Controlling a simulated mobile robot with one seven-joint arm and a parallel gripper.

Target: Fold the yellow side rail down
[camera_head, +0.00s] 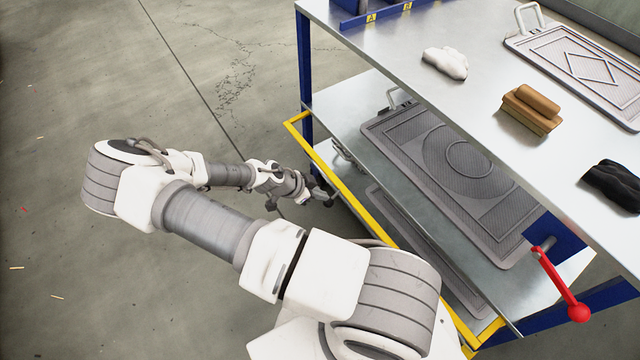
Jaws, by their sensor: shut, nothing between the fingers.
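The yellow side rail (365,215) runs along the near left side of the shelf rack, from the blue post at the back to the front right. Its long bar stands beside the shelf edges, and its lower front part is partly hidden behind my arm. My gripper (325,196) is shut and empty. It is beside the rail, on the outer left side, near the rail's middle. I cannot tell whether the fingertips touch the rail.
A red-knobbed lever (562,285) sticks out at the rack's front right. Ribbed plates lie on the middle shelf (345,98) and lower shelf. The top shelf holds a white cloth (446,62), a brown brush (531,108) and a black bundle (613,185). The floor left is clear.

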